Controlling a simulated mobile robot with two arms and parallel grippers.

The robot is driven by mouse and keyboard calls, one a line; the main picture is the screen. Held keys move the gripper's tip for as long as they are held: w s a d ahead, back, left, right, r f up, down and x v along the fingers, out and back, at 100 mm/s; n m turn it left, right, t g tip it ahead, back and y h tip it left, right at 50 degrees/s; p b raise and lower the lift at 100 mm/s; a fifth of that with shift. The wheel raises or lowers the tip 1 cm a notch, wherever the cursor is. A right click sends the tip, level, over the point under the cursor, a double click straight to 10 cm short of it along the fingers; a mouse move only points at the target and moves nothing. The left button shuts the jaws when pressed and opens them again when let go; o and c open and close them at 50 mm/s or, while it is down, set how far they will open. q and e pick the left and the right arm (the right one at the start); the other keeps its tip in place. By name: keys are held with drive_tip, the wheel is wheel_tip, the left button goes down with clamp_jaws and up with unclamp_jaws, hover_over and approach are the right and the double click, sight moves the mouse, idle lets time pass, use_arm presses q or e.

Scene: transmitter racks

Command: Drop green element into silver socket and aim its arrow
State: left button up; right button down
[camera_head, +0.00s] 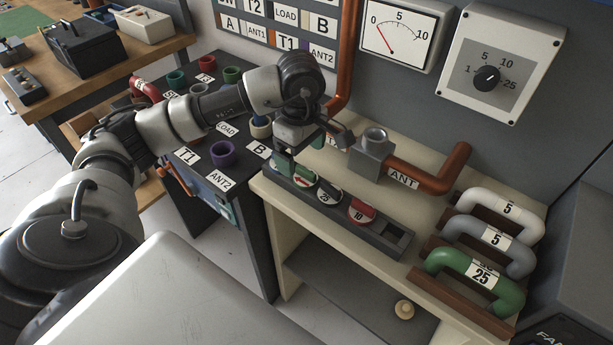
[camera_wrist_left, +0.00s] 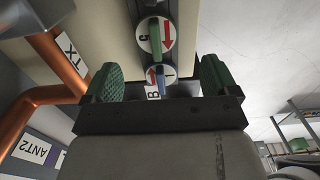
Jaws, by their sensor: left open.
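The green element (camera_head: 303,175) sits in a dark tray on the cream bench in the head view. In the left wrist view the green element (camera_wrist_left: 148,34) shows a white disc face with a red arrow. A blue element (camera_wrist_left: 158,77) sits beside it, between my fingertips in that picture; the gripper mostly hides it in the head view. My left gripper (camera_head: 304,148) is open above the tray's left end, holding nothing that I can see. It shows in the left wrist view too (camera_wrist_left: 162,80). The silver socket (camera_head: 372,158) stands behind the tray on the copper ANT pipe, its round top open.
A dark element (camera_head: 327,193) and a red element (camera_head: 362,211) share the tray (camera_head: 385,240), with an empty slot at its right end. White, grey and green looped handles (camera_head: 487,268) stand at the right. A meter (camera_head: 400,32) hangs behind.

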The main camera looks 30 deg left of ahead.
sight(306, 170)
use_arm(q)
drive_tip(key=f, duration=0.3)
drive_tip(key=d+f+p, duration=0.1)
drive_tip(key=f, duration=0.1)
drive_tip(key=shift+w, duration=0.15)
drive_tip(key=shift+a+f, duration=0.1)
drive_tip(key=shift+f, duration=0.35)
drive_tip(key=c, duration=1.1)
drive_tip(key=shift+o, duration=0.2)
drive_tip(key=shift+r, duration=0.1)
